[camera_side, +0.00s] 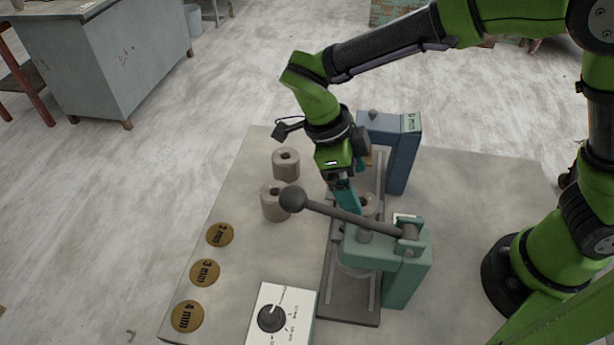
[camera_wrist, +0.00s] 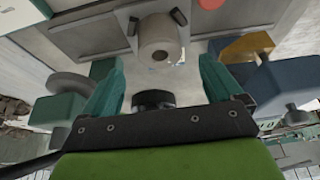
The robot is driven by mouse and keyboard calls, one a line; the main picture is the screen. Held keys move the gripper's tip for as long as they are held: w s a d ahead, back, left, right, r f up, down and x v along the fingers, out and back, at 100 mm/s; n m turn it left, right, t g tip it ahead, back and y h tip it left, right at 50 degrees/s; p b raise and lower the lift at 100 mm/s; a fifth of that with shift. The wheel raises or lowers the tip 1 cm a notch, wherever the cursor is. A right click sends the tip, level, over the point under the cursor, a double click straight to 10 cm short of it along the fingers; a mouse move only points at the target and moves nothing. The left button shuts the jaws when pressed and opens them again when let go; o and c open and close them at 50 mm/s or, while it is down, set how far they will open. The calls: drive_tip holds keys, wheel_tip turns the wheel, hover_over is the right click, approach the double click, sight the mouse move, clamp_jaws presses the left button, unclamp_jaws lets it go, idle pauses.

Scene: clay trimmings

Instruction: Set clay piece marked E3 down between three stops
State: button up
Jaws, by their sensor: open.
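A grey clay cylinder with a hole in its top (camera_wrist: 160,42) stands beyond my fingertips in the wrist view, between small dark stops (camera_wrist: 132,26) on a grey plate. In the side view it is partly hidden (camera_side: 369,202) behind the lever of a green press. My gripper (camera_side: 347,198) has teal fingers and points down beside it. In the wrist view my gripper (camera_wrist: 161,68) is open, its fingers apart and empty. No E3 mark is readable. Two more clay cylinders stand on the table, one farther back (camera_side: 286,164) and one nearer (camera_side: 274,207).
The green press (camera_side: 407,277) with its ball-ended lever (camera_side: 292,199) stands close in front of my gripper. A blue machine (camera_side: 398,155) stands behind it. Brass thickness discs (camera_side: 205,273) and a knob box (camera_side: 282,312) lie at the front left. The table's right part is clear.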

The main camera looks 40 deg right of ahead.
drive_tip(key=d+r+n+t+y, duration=0.1)
drive_tip(key=d+r+n+y, duration=0.3)
drive_tip(key=r, duration=0.4)
drive_tip(key=s+d+r+n+t, duration=0.2)
drive_tip(key=s+d+n+t, duration=0.1)
drive_tip(key=n, duration=0.6)
drive_tip(key=s+d+r+n+t+y, duration=0.1)
drive_tip(key=s+d+r+n+t, duration=0.2)
drive_tip(key=d+n+t, duration=0.3)
drive_tip(key=d+n, duration=0.2)
drive_tip(key=n, duration=0.2)
drive_tip(key=shift+d+r, duration=0.3)
